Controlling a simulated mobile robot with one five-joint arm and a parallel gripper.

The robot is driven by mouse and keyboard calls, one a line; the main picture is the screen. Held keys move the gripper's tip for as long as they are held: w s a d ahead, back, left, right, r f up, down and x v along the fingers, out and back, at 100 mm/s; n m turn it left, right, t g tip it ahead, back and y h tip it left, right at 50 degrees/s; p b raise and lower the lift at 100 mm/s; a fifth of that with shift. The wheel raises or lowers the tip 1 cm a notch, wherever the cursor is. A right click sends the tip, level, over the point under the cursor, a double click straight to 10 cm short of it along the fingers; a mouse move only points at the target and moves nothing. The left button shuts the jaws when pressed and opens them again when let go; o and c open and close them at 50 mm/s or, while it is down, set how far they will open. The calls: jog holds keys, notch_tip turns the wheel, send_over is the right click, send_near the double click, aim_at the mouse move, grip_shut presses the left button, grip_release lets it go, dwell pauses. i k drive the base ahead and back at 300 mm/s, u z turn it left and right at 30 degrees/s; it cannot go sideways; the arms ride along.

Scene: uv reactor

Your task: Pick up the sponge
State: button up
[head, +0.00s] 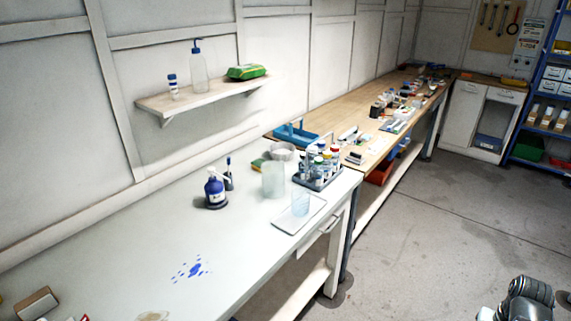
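A sponge (260,164), yellow and green, lies on the white bench (110,262) near the wall, in the head view. It sits behind a frosted beaker and left of a round grey bowl, and part of it is hidden. A brown and pale block (36,304) lies at the bench's near left; I cannot tell if it is also a sponge. Part of my arm shows at the bottom right, over the floor and away from the bench. My gripper's fingers are not in view.
A blue spray bottle (215,190), frosted beaker (273,180), grey bowl (282,151), bottle rack (318,178) and white tray (297,214) crowd around the sponge. Blue spots (193,269) mark the bench. A wall shelf (200,97) hangs above. The floor (440,225) at right is open.

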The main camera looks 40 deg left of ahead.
aim_at(256, 164)
jog(key=z, duration=0.1)
jog(key=i, duration=3.6)
jog(key=u, duration=4.9)
jog(key=i, duration=1)
jog(key=z, duration=0.3)
